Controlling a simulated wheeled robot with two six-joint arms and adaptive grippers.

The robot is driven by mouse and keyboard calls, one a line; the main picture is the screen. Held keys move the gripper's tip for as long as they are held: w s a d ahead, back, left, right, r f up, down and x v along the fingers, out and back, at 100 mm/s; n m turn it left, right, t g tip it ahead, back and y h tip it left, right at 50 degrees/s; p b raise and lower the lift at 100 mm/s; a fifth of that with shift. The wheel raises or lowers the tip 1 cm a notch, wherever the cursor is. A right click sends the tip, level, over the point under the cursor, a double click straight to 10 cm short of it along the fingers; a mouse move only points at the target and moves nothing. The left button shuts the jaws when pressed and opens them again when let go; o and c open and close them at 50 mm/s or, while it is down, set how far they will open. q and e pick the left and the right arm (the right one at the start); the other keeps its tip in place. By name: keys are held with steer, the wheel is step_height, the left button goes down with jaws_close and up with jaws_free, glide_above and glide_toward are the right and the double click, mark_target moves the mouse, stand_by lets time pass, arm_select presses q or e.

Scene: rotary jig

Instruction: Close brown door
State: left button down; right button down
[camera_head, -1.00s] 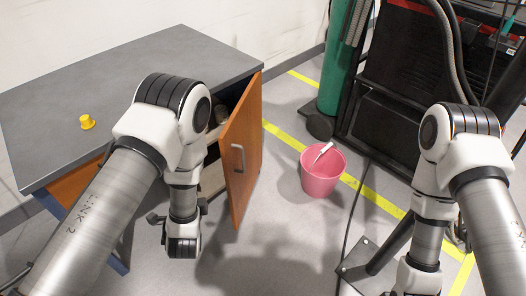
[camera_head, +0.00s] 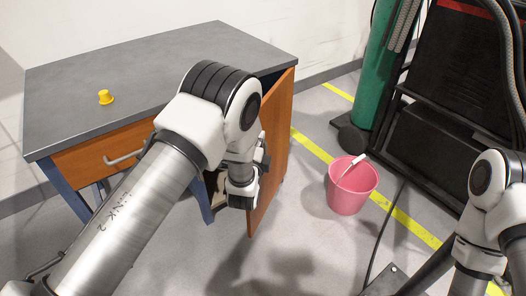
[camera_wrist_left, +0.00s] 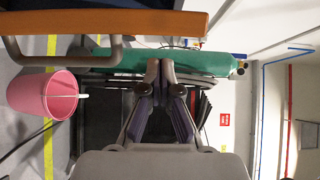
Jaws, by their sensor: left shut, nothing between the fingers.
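The brown door (camera_head: 277,150) of the desk cabinet stands open, swung out from the right end of the desk (camera_head: 160,75). My left arm covers part of the door and most of the cabinet opening. In the left wrist view the door's edge (camera_wrist_left: 110,22) crosses the top, with its handle (camera_wrist_left: 65,52) below. My left gripper (camera_wrist_left: 160,66) is shut and empty, its fingertips just below the door in that view; I cannot tell whether they touch it. My right gripper is out of view.
A pink bucket (camera_head: 352,190) stands on the floor right of the door. A green cylinder (camera_head: 382,75) and a black machine (camera_head: 450,90) stand behind it. A yellow knob-like object (camera_head: 105,97) sits on the desk. A drawer (camera_head: 100,155) is beside my left arm.

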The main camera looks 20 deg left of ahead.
arm_select(q)
steer(key=shift+w+a, duration=0.15)
steer(key=shift+a, duration=1)
steer(key=shift+a, duration=0.1)
